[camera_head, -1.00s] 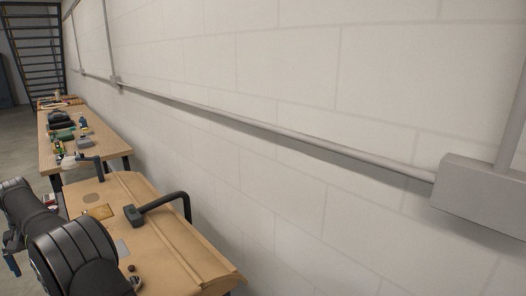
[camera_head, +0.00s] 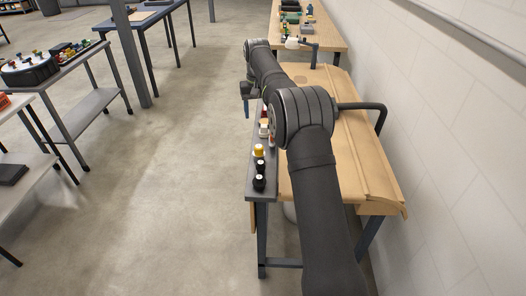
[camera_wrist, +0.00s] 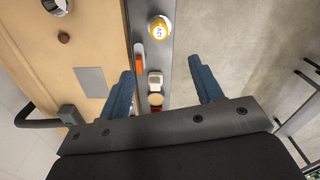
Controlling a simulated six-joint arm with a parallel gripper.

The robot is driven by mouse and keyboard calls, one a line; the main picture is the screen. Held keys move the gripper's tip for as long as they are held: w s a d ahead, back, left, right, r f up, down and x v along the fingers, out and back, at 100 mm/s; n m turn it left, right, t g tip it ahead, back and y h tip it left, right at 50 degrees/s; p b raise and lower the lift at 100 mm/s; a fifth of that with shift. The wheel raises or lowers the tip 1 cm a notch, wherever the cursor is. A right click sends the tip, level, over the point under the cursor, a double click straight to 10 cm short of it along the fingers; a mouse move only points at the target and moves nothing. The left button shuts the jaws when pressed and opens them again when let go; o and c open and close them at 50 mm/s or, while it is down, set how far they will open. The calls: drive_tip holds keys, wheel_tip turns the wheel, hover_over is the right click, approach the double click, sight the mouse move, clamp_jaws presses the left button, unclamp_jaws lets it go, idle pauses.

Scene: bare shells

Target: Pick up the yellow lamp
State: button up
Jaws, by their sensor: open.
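The yellow lamp (camera_head: 258,150) is a small yellow dome on a pale base, on the dark strip along the left edge of the near bench. In the wrist view a round yellow top with a pale marked centre (camera_wrist: 159,27), apparently the same lamp, lies near the top of the picture, beyond the fingertips. My gripper (camera_wrist: 160,72) is open and empty, its blue fingers spread on both sides of the strip. In the head view my gripper (camera_head: 249,104) hangs at the strip's far part, farther away than the lamp, partly hidden by my arm.
Black-based pieces (camera_head: 259,183) stand on the strip nearer the head camera. An orange piece (camera_wrist: 138,54) and a white-grey piece (camera_wrist: 155,82) lie on the strip between lamp and gripper. A black curved arm (camera_head: 376,108) rises from the bench's right. Floor (camera_head: 190,170) left of it is clear.

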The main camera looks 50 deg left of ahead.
drive_tip(key=n, duration=0.6)
approach(259, 146)
drive_tip(key=f, duration=0.5)
drive_tip(key=shift+a, duration=0.25)
drive_tip(key=shift+d+f, duration=0.15)
drive_tip(key=shift+f, duration=1.2)
drive_tip(key=shift+d+f, duration=0.1)
drive_tip(key=shift+f, duration=1.25)
drive_tip(key=c, duration=1.1)
drive_tip(key=shift+r, duration=0.1)
